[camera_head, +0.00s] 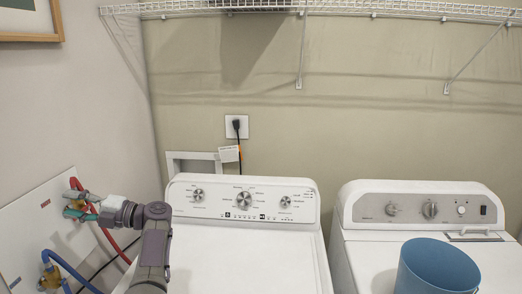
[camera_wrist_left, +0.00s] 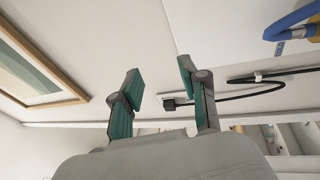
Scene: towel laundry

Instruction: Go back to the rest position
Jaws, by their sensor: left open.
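My left arm comes in at the lower left of the head view. My left gripper (camera_head: 76,205) is raised there, in front of the left wall panel, overlapping a red hose and its valve in the picture. I cannot tell whether it touches them. In the left wrist view, its two teal fingers (camera_wrist_left: 160,84) stand apart with nothing between them, so it is open and empty. My right gripper does not show in either view.
Two white machines, left (camera_head: 255,255) and right (camera_head: 358,245), stand along the back wall. A blue bucket (camera_head: 436,268) sits on the right one. A wire shelf (camera_head: 330,8) hangs above. A red hose (camera_head: 113,245) and a blue hose (camera_head: 75,273) are near my left arm.

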